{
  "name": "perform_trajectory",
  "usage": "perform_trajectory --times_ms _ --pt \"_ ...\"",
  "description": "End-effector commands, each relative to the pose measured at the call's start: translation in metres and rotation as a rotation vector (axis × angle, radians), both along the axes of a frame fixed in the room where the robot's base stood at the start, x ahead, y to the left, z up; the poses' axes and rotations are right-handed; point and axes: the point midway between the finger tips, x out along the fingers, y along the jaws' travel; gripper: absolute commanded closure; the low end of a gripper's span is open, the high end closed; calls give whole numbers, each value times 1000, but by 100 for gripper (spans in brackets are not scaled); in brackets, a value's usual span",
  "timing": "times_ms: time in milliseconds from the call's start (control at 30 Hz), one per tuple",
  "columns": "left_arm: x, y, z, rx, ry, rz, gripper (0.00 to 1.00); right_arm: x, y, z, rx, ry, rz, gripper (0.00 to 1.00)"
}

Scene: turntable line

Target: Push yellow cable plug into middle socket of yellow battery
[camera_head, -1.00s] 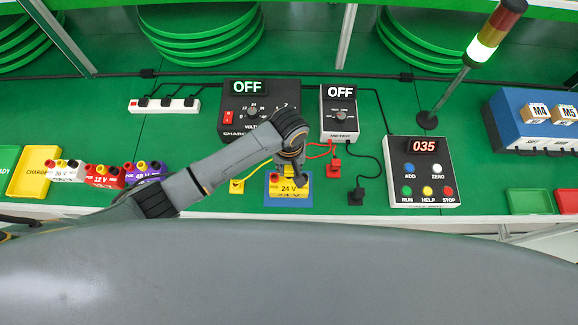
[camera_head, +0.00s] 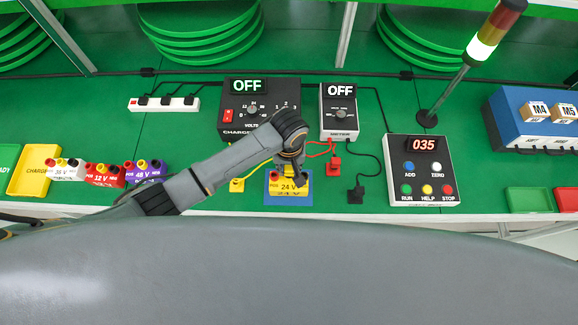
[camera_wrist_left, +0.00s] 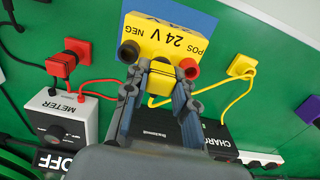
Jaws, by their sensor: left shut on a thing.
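The yellow battery (camera_head: 289,188), labelled 24 V, stands on a blue pad (camera_head: 275,199) near the table's front edge. It also shows in the left wrist view (camera_wrist_left: 172,38), with a black NEG socket (camera_wrist_left: 130,52) and a red POS socket (camera_wrist_left: 190,68). My left gripper (camera_head: 289,170) is over the battery, shut on a yellow plug (camera_wrist_left: 161,78) between its fingers, in line with the gap between those sockets. The fingers and plug hide the middle socket, so I cannot tell whether the plug is in it. My right gripper is not in view.
Another yellow plug (camera_head: 237,186) lies left of the battery, a red plug (camera_head: 334,164) and a black plug (camera_head: 355,195) to its right. The charger (camera_head: 235,130) and meter (camera_head: 338,130) stand behind, both reading OFF. A button box (camera_head: 423,172) stands right; other batteries (camera_head: 104,175) stand left.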

Motion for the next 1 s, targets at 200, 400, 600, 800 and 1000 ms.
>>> perform_trajectory --times_ms 200,400,600,800,1000 --pt "0 0 -1 0 0 0 99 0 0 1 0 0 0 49" --pt "0 0 -5 0 0 1 99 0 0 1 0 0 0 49" --pt "1 0 -8 0 -1 0 99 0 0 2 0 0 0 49" --pt "1 0 -8 0 -1 0 99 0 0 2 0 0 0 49" --pt "1 0 -7 0 -1 0 99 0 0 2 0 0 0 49"
